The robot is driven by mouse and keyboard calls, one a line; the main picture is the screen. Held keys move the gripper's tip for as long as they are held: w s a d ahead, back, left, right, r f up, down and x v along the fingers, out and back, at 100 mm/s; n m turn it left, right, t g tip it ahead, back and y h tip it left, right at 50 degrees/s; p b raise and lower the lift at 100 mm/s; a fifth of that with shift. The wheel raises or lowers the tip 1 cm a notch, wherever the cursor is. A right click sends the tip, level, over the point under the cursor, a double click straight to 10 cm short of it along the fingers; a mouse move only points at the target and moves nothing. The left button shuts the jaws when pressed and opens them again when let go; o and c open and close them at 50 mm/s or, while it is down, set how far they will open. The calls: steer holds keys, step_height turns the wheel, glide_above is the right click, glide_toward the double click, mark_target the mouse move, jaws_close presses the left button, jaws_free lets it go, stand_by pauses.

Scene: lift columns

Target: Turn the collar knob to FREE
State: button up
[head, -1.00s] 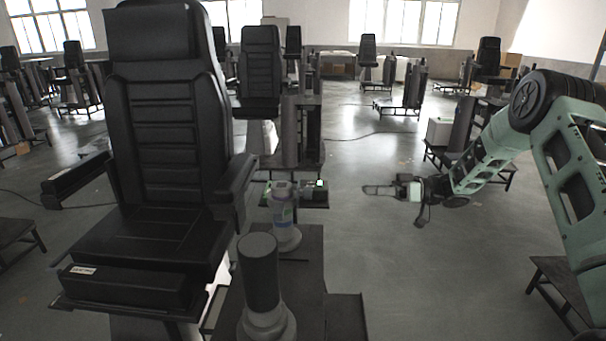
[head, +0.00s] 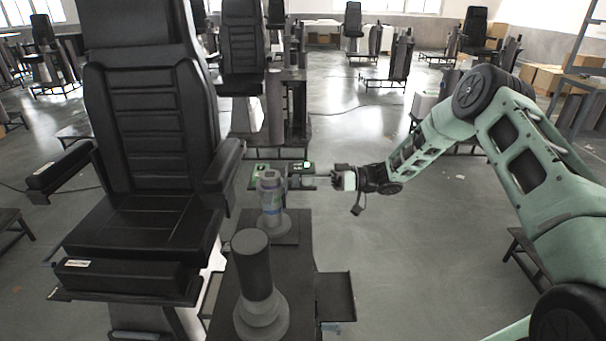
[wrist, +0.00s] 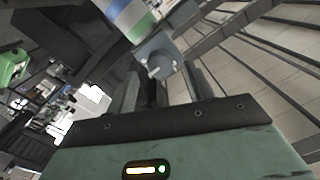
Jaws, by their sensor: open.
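The column with the collar (head: 270,205) stands on a dark base beside the black seat in the head view. In the wrist view the column (wrist: 127,14) runs in from the top with blue, white and green bands. A blue-grey block with a small round collar knob (wrist: 157,70) sticks out from it towards me. I cannot read any FREE marking. My gripper (head: 318,179) is to the right of the column and points left at it. In the wrist view my gripper (wrist: 165,88) has its dark fingers apart, with the knob ahead between them, apparently not touched.
A shorter dark column (head: 252,265) on a grey foot stands in front. The black seat (head: 150,190) closes off the left side. The floor to the right (head: 420,260) is open.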

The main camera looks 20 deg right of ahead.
mark_target(294, 181)
steer(key=shift+p+x, duration=0.3)
steer(key=shift+x, duration=1.05)
steer(key=c, duration=1)
steer(key=shift+o, duration=0.2)
steer(key=shift+f+b, duration=0.15)
steer(key=shift+b, duration=0.3)
steer(key=n+b, duration=1.7)
steer(key=b, duration=0.7)
steer(key=shift+s+n+h, duration=0.15)
steer(key=shift+n+h, duration=0.15)
